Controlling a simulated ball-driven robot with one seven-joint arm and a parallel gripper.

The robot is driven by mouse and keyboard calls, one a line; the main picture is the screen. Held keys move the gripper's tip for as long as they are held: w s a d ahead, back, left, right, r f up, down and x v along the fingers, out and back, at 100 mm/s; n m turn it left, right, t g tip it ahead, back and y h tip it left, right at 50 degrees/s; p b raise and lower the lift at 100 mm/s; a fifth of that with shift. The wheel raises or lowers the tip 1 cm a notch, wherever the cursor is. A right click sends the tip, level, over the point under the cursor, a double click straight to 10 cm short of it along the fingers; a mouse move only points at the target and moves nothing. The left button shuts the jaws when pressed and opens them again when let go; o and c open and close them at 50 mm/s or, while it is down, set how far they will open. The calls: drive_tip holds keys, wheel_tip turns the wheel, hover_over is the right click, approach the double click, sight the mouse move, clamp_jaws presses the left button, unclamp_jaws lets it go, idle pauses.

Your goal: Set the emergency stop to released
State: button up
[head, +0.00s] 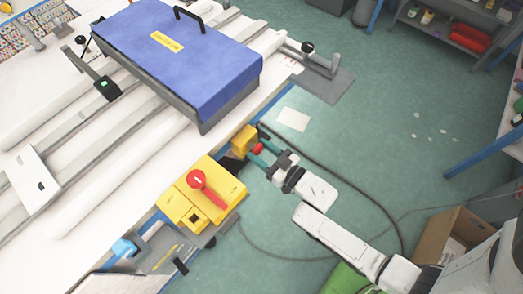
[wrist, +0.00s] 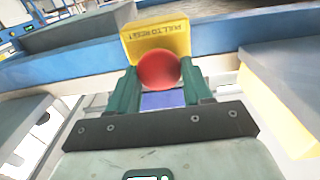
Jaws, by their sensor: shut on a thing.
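The emergency stop is a red round button (wrist: 158,69) on a yellow box (wrist: 158,38) marked "PULL TO RESET". In the head view the red button (head: 258,149) and its yellow box (head: 243,140) are at the table's edge. My gripper (head: 264,153) reaches it from the right, its green fingers on either side of the button. In the wrist view my gripper (wrist: 158,80) is shut on the button, one finger at each side. Whether the button is pressed in or pulled out cannot be told.
A larger yellow box with a red rotary handle (head: 196,180) is mounted nearby on the table edge. A blue-covered machine (head: 180,55) stands on the white table. A black cable runs along the green floor; a cardboard box (head: 450,235) stands at lower right.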

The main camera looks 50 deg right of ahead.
clamp_jaws()
drive_tip(key=shift+s, duration=0.6)
drive_tip(key=o, duration=1.3)
unclamp_jaws()
drive_tip(key=shift+c, duration=0.2)
drive_tip(key=s+b, duration=0.2)
drive_tip(key=s, duration=0.9)
drive_tip(key=shift+w, duration=0.1)
